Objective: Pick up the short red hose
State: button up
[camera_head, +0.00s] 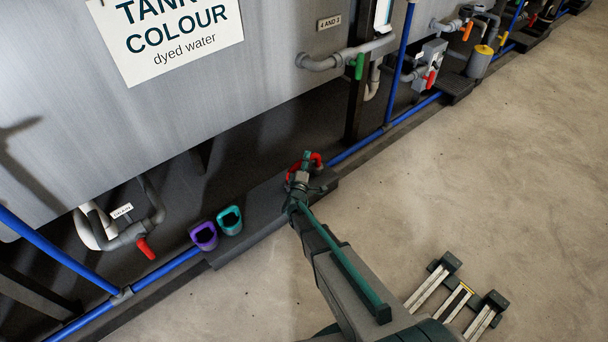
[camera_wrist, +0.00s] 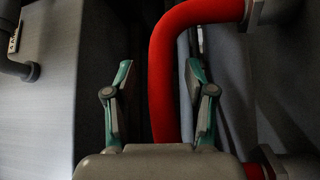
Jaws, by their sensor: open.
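The short red hose (camera_head: 317,159) is low beside the tank, at the far end of my arm in the head view. In the wrist view the red hose (camera_wrist: 163,75) is a thick bend. Its upper end meets a grey fitting (camera_wrist: 268,10) at upper right, and red shows again at a lower grey fitting (camera_wrist: 268,163). My gripper (camera_wrist: 159,74) is open, and the hose appears between its two green-tipped fingers; contact cannot be told. In the head view my gripper (camera_head: 303,168) partly covers the hose.
A purple cup-like holder (camera_head: 204,236) and a teal one (camera_head: 230,220) sit on the dark ledge (camera_head: 265,215) to the left. A blue pipe (camera_head: 360,148) runs along the tank base. The red-handled drain valve (camera_head: 146,248) is further left. Concrete floor (camera_head: 480,170) at right is clear.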

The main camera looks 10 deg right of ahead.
grip_shut()
dwell(0.5)
